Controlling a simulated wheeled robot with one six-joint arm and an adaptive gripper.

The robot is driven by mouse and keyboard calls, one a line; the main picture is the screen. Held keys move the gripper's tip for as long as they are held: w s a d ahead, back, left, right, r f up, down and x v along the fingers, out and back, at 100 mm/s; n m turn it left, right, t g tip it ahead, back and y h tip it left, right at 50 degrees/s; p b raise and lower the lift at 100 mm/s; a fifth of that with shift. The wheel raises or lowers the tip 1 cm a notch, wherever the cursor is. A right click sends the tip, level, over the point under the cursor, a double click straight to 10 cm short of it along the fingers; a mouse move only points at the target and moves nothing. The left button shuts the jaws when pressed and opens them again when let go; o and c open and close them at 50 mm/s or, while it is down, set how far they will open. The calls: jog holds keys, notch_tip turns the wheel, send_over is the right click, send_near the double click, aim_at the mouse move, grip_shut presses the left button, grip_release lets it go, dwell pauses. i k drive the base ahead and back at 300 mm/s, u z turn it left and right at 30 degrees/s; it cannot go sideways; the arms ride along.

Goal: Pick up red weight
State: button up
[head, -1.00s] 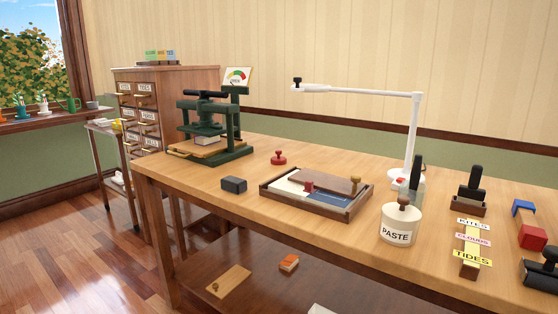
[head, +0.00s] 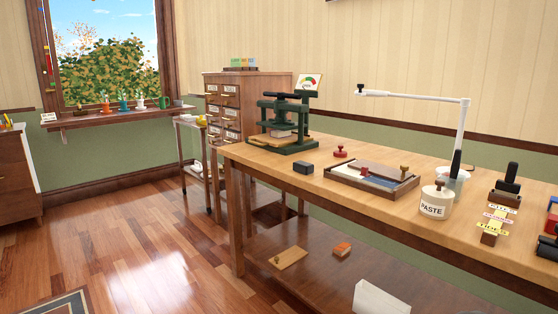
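A small red weight (head: 340,153) with a knob on top stands upright on the wooden workbench (head: 240,158), behind the shallow tray and right of the green press. A second small red-knobbed piece (head: 364,172) shows in the tray; I cannot tell exactly what it is. My gripper is not in view, and nothing visible is touching the red weight.
A dark block (head: 303,168), the tray (head: 390,198), a paste jar (head: 435,203) and a green press (head: 290,125) stand on the bench. A white jointed lamp (head: 415,97) reaches over it. Open wood floor (head: 130,250) lies left of the bench.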

aim_at(337, 153)
jog(key=u, duration=0.65)
jog(key=i, duration=0.6)
jog(key=u, duration=0.1)
